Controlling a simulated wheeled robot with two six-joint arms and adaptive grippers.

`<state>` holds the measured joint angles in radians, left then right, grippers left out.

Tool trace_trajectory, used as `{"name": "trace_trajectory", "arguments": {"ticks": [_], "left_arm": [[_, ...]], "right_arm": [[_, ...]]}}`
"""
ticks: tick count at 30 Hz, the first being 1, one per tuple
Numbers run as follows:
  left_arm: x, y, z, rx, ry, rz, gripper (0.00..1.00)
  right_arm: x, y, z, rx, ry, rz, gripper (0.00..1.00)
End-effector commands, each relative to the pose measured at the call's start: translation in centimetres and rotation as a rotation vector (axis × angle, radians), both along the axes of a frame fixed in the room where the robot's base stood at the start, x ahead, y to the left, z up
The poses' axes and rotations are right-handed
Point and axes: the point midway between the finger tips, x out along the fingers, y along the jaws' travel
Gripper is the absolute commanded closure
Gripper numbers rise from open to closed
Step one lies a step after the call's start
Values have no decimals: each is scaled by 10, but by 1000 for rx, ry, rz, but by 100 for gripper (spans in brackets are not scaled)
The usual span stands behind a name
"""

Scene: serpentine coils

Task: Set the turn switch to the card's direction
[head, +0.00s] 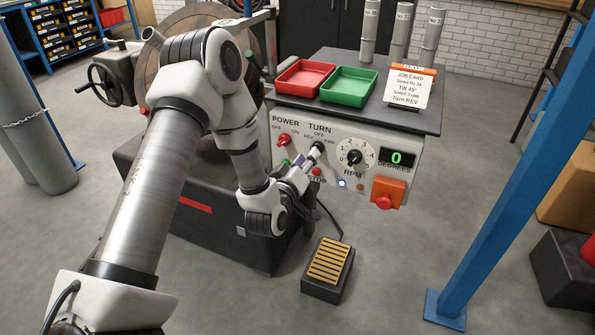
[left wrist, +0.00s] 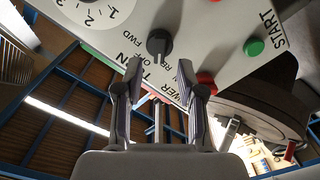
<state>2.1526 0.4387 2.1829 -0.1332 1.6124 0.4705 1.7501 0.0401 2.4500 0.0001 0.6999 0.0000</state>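The job card (head: 408,88) stands on the machine top and reads "Turn REV". The TURN switch (head: 317,147) is a dark knob on the front panel, marked REV, OFF and FWD. My left gripper (head: 306,158) is at the panel just below the knob. My right gripper is out of view.
Close by on the panel are the red POWER switch (head: 284,141), green START button (left wrist: 254,46), red STOP button (head: 317,172) and RPM dial (head: 354,156). A red tray (head: 305,76) and green tray (head: 349,86) sit on top. A foot pedal (head: 328,265) lies below.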

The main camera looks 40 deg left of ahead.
Motion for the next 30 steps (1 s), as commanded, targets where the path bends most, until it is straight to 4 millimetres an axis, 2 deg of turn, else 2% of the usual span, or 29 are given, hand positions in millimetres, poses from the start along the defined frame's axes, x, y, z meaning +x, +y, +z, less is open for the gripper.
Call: {"name": "trace_trajectory", "arguments": {"ticks": [6,9,12,28,30], "left_arm": [[-56,-13,-1,-3,4,1,61],[-74,-18,-1,-1,3,0,61],[-84,-20,0,-1,2,1,61],[-86,-20,0,0,-1,1,61],[-87,-21,1,1,8,-1,61]], "right_arm": [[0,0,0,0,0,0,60],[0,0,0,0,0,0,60],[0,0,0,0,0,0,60],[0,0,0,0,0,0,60],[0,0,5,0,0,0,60]]}}
